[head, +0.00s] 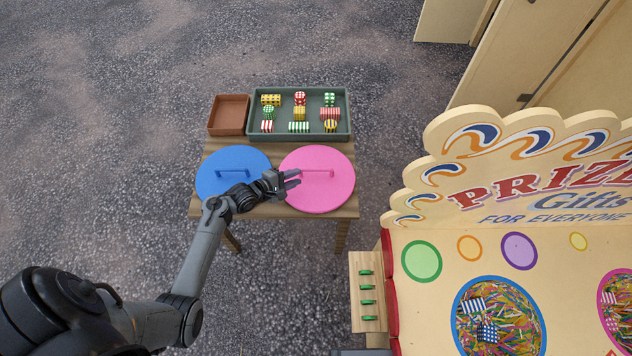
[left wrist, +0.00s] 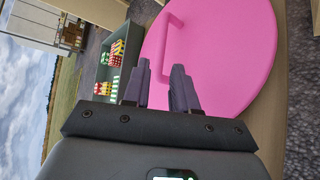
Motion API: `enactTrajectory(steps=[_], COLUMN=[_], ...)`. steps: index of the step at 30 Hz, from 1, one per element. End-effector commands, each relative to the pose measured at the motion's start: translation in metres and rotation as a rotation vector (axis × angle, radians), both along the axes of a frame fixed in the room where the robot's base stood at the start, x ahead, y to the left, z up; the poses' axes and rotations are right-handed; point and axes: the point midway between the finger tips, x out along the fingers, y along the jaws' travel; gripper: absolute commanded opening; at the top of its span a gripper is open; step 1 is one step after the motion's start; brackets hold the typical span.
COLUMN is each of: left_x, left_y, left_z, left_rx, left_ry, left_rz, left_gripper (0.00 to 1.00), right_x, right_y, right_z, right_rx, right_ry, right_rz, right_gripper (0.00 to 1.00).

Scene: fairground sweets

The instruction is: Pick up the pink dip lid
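The pink dip lid (head: 335,193) is a round disc lying flat on the right side of a small wooden table. Its slim pink bar handle (head: 321,171) stands up near the middle. My left gripper (head: 297,179) is over the lid's left part, fingers pointing right toward the handle. In the left wrist view the fingers (left wrist: 160,82) are apart and empty, with the pink lid (left wrist: 225,50) beyond them. My right gripper is not in view.
A blue lid (head: 215,160) lies left of the pink one, partly under my left wrist. A green tray (head: 345,137) of striped and spotted sweets and an empty brown tray (head: 211,131) stand behind. A prize stall (head: 460,245) stands at the right.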

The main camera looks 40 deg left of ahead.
Motion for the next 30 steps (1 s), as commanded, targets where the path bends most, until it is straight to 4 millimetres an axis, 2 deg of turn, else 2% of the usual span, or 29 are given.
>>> enactTrajectory(steps=[1,9,16,24,30], left_x=[0.006,0.038,0.048,0.073,0.089], left_y=[-0.001,-0.008,-0.01,-0.014,-0.018], left_z=[-0.006,-0.019,-0.024,-0.04,-0.044], left_rx=[-0.007,-0.009,-0.006,-0.005,-0.004], left_ry=[-0.003,-0.003,-0.001,-0.002,-0.001], left_rz=[0.001,0.002,0.002,0.001,0.002], left_gripper=[0.27,0.27,0.27,0.27,0.27], right_x=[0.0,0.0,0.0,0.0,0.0], right_y=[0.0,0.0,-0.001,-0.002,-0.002], right_z=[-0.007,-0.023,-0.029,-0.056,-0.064], right_rx=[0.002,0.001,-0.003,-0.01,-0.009], right_ry=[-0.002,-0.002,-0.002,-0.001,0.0], right_rz=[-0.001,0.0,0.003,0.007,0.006], right_gripper=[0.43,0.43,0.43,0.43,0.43])
